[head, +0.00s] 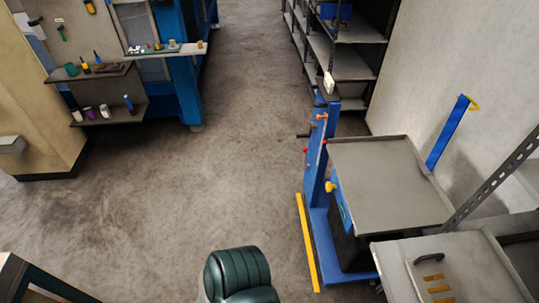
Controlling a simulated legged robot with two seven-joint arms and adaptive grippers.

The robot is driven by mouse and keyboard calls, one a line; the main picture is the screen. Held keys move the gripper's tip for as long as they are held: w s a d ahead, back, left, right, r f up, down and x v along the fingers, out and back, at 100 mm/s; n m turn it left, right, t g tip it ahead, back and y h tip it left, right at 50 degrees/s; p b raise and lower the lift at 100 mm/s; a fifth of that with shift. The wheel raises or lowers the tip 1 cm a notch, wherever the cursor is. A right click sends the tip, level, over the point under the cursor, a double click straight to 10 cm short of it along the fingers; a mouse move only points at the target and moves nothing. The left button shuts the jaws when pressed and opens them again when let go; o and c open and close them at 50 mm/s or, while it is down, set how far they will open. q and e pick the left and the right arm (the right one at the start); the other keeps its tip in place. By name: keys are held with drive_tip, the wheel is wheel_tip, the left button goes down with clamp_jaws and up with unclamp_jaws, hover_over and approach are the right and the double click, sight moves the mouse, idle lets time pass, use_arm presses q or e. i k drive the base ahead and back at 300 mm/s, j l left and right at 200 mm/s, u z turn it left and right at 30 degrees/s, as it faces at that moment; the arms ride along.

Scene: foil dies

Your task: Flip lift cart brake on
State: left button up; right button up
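The lift cart has a blue upright mast (314,165), a flat grey platform (385,180) and a blue base (325,265). It stands on the floor right of centre in the head view. A yellow bar (307,243) runs low along the left side of its base. A yellow knob (330,187) sits beside the platform's near-left edge. Small red knobs (305,150), an orange part (322,117) and a dark handle (303,135) are on the mast. I cannot tell which part is the brake or its position. Neither gripper is in view.
Grey shelving (340,60) stands behind the cart, and a wall lies to the right. A grey surface with a handle and yellow pieces (436,289) is at the lower right. A blue machine (183,90) and small shelves of tools (92,75) are at left. The middle floor is clear.

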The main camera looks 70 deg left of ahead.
sight(305, 150)
drive_tip(key=u, duration=1.9)
drive_tip(key=i+j+z, duration=0.1)
drive_tip(key=i+j, duration=0.2)
drive_tip(key=j, duration=0.15)
drive_tip(key=i+j+z, duration=0.1)
drive_tip(key=i+j, duration=0.2)
drive_tip(key=j, duration=0.2)
drive_tip(key=i+j+z, duration=0.1)
drive_tip(key=i+j, duration=0.2)
drive_tip(key=j, duration=0.2)
drive_tip(key=i+j+z, duration=0.1)
drive_tip(key=i+j, duration=0.15)
drive_tip(key=j, duration=0.25)
drive_tip(key=i+j+z, duration=0.1)
drive_tip(key=i+j, duration=0.15)
drive_tip(key=j, duration=0.3)
drive_tip(key=i+j+z, duration=0.1)
drive_tip(key=i+j, duration=0.15)
drive_tip(key=j, duration=0.3)
drive_tip(key=i+j+z, duration=0.1)
drive_tip(key=j, duration=0.45)
drive_tip(key=i+j+z, duration=0.1)
drive_tip(key=i+j, duration=0.2)
drive_tip(key=j, duration=0.3)
